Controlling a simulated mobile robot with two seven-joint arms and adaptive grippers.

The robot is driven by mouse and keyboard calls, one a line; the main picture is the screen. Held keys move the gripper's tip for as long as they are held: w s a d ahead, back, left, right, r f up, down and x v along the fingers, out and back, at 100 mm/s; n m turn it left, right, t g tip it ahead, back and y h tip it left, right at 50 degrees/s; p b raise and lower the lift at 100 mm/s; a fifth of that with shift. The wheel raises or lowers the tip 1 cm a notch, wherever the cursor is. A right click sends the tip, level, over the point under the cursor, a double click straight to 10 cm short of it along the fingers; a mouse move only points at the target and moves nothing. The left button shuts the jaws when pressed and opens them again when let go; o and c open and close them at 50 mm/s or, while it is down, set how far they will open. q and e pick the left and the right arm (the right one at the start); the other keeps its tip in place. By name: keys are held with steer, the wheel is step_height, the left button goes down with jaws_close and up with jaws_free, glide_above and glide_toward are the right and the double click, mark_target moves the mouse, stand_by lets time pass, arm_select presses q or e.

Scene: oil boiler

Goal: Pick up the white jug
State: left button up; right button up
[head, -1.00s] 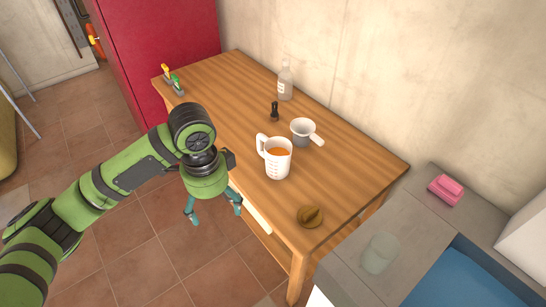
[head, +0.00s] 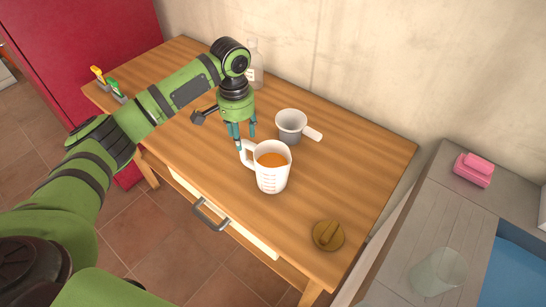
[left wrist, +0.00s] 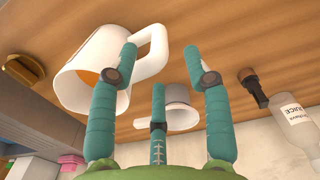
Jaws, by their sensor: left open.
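The white jug (head: 274,176) stands upright on the wooden table, with graduation marks and orange liquid inside. Its handle faces the left gripper. My left gripper (head: 241,142) is open and empty, its teal fingers pointing down beside the handle. In the left wrist view the jug (left wrist: 80,88) is at upper left, with its handle between the left and right fingers of the gripper (left wrist: 160,62) in the picture. I cannot tell whether a finger touches it. My right gripper is not in view.
A small pot (head: 291,127) stands close behind the jug. A bottle (head: 256,72) is partly hidden by my left arm; a dark-topped object (left wrist: 252,86) lies near it. A round brass-coloured item (head: 328,235) is at the table's front right. A grey counter (head: 425,220) adjoins.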

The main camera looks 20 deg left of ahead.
mark_target(243, 151)
arm_select(q)
steer(key=shift+f, duration=0.15)
steer(key=shift+s+d+f, duration=0.1)
steer(key=shift+s+f, duration=0.1)
steer(key=shift+f, duration=0.1)
steer(key=f+p, duration=0.1)
steer(key=f, duration=0.4)
steer(key=shift+w+f+p, duration=0.2)
steer(key=shift+f+p, duration=0.05)
steer(key=shift+p, duration=0.1)
steer(key=shift+f, duration=0.2)
steer(key=c, duration=0.9)
jaws_close()
arm_select(e)
steer(key=shift+s+d+r, duration=0.25)
steer(key=shift+d+r, duration=0.2)
steer(key=shift+r, duration=0.35)
